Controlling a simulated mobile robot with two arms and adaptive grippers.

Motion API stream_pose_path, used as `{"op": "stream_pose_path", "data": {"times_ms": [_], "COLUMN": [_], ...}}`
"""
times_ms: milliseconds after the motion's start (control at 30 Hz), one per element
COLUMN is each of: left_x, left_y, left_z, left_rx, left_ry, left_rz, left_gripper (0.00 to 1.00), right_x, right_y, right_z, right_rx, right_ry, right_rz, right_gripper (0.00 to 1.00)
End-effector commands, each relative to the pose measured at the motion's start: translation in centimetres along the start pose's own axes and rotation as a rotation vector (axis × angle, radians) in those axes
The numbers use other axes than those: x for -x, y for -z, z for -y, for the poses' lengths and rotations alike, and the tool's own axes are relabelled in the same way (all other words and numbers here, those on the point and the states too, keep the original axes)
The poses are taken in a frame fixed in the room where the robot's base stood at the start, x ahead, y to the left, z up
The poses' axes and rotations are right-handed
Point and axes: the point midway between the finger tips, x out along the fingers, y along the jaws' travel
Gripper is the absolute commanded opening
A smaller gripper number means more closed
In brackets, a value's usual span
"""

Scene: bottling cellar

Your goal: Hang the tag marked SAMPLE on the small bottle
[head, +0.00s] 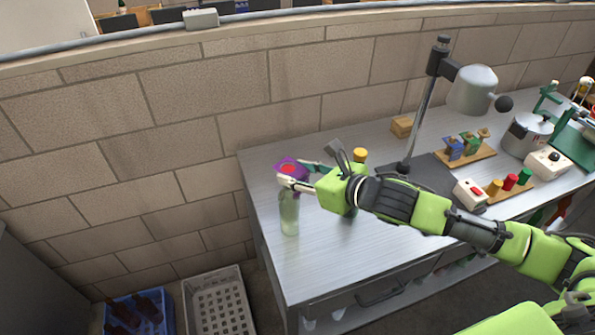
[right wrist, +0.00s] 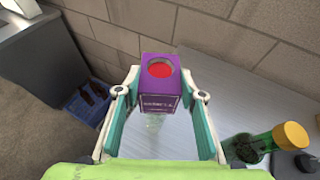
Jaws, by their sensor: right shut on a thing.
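My right gripper (head: 297,175) is shut on a purple tag (head: 291,164), holding it by its sides. In the right wrist view the tag (right wrist: 159,101) lies between the fingertips (right wrist: 159,84) and has a round hole with red showing in it. White lettering runs along its near edge, too small to read surely. A pale green, clear bottle (head: 289,214) stands upright on the bench, directly below the tag; its top is hidden by tag and gripper. In the wrist view its body (right wrist: 154,124) shows faintly under the tag. I cannot tell whether the tag rests on it.
A jar with a yellow cap (right wrist: 291,136) stands right of the gripper. A lamp (head: 472,90), a wooden block (head: 403,126), racks of coloured pieces and a metal pot (head: 527,135) stand farther right. The bench's left end (head: 262,225) is close to the bottle; crates (head: 217,300) lie below.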

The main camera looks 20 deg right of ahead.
Motion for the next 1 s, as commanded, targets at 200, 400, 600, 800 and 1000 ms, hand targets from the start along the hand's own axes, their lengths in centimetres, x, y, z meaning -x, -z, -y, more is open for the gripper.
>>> {"op": "stream_pose_path", "data": {"times_ms": [200, 400, 600, 800, 1000], "left_x": [-0.1, -0.1, -0.2, -0.4, -0.5], "left_y": [0.0, 0.0, 0.0, 0.0, 0.0], "left_z": [0.0, 0.0, 0.0, 0.0, 0.0], "left_rx": [0.000, 0.000, 0.000, -0.001, -0.001], "left_ry": [0.000, 0.000, 0.000, 0.000, 0.000], "left_rz": [0.000, 0.000, 0.000, 0.000, 0.000], "left_gripper": [0.59, 0.59, 0.59, 0.59, 0.59], "right_x": [-0.2, -0.2, -0.3, -0.5, -0.6], "right_y": [0.4, 0.4, 0.6, 1.2, 1.5], "right_z": [0.0, 0.0, 0.0, -0.1, -0.1], "right_rx": [0.000, 0.000, 0.000, 0.000, 0.000], "right_ry": [0.000, 0.000, -0.001, -0.001, -0.001], "right_rz": [0.000, 0.000, 0.000, 0.000, 0.001], "right_gripper": [0.31, 0.31, 0.31, 0.31, 0.31]}}
